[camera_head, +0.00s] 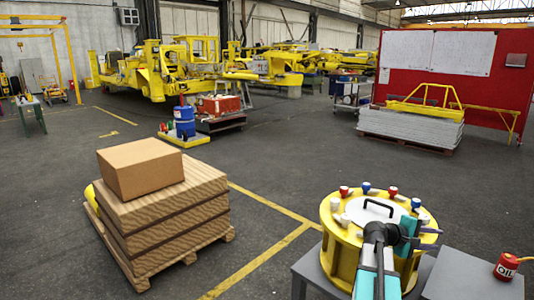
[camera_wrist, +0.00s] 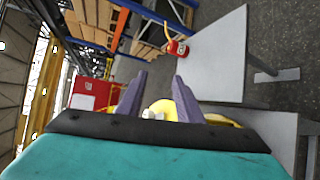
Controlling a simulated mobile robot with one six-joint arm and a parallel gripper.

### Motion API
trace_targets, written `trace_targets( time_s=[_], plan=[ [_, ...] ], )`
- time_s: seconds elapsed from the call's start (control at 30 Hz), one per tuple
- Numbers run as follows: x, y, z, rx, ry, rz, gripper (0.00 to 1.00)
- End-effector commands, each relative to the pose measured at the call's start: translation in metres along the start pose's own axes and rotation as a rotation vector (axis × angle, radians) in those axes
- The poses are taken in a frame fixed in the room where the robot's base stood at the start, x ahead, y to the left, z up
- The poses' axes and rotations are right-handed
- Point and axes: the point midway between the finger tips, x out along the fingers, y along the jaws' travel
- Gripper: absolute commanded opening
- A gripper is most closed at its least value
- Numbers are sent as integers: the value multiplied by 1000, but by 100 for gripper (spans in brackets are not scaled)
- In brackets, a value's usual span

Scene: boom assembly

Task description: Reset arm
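My gripper (camera_head: 438,239) is at the right side of the yellow drum (camera_head: 338,250), over its near right rim. Its two purple fingers are spread apart, with nothing held between them. The wrist view also shows my gripper (camera_wrist: 157,80) with a wide gap; part of a yellow round thing and a small white piece show behind that gap. The drum has a white lid (camera_head: 372,212) with a black handle. Red, blue and white caps stand around its rim. My arm hides part of the drum's front.
The drum stands on a grey table (camera_head: 309,268). A second grey table (camera_head: 465,278) at the right holds a red oil can (camera_head: 506,266), also in the wrist view (camera_wrist: 176,47). A pallet of wooden boards (camera_head: 160,225) carries a cardboard box (camera_head: 140,168) at left. The floor between is clear.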

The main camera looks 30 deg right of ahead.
Motion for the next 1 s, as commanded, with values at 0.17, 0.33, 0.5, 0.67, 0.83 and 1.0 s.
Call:
trace_targets(
  time_s=[0.17,0.33,0.5,0.67,0.83,1.0],
  plan=[
    [-21,-41,-40,-56,52,-10,33],
    [-52,-103,-87,-128,123,-37,33],
    [-86,-172,-124,-194,191,-84,33],
    [-118,-241,-149,-251,248,-142,33],
    [-153,-317,-165,-304,299,-214,33],
    [-188,-394,-169,-354,336,-296,33]
  ],
)
